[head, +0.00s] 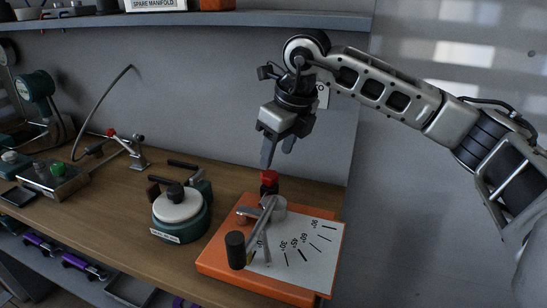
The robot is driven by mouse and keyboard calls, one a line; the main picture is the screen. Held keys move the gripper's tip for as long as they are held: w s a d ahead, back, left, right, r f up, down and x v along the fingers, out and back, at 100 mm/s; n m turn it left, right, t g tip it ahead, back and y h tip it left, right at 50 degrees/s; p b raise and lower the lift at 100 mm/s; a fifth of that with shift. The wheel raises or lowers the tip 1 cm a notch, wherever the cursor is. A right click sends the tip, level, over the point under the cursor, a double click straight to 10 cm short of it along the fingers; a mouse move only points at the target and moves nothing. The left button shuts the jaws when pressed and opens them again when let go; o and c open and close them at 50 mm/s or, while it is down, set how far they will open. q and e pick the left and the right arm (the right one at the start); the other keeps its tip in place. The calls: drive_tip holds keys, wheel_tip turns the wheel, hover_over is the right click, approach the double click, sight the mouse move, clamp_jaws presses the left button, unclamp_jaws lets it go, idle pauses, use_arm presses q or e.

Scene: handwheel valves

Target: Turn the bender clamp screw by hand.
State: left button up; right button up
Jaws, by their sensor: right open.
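The bender has an orange base (216,258) with a white angle plate (312,262) marked in degrees. A grey lever and a round post (276,206) stand on it, with a black cylindrical grip (236,249) at the front left. A red knob (269,177) on a dark stem stands at the back of the bender; it looks like the clamp screw. My right gripper (277,154) points down just above the red knob, open, with its fingers apart and nothing visible between them. The gap to the knob is hard to judge. My left gripper is out of view.
A green-and-white round device (178,209) with a black knob stands left of the bender. Further left are a metal box (55,180) with a green knob, a red-tipped fitting (126,146) and a gauge (35,86). A shelf (200,19) runs above the wooden bench.

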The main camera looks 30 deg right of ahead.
sight(269, 174)
drive_tip(key=b+x, duration=0.1)
drive_tip(key=x, duration=0.1)
drive_tip(key=b+x, duration=0.1)
drive_tip(key=x, duration=0.1)
drive_tip(key=w+b+x, duration=0.1)
drive_tip(key=x, duration=0.1)
drive_tip(key=shift+d+r+b, duration=0.15)
drive_tip(key=shift+d+b, duration=0.1)
drive_tip(key=shift+b, duration=0.05)
drive_tip(key=shift+w+f, duration=0.1)
drive_tip(key=shift+f, duration=0.2)
drive_tip(key=shift+r, duration=0.1)
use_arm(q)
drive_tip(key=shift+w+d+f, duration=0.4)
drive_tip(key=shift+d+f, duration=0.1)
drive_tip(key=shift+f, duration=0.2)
use_arm(e)
drive_tip(key=shift+a, duration=0.1)
drive_tip(key=c, duration=0.7)
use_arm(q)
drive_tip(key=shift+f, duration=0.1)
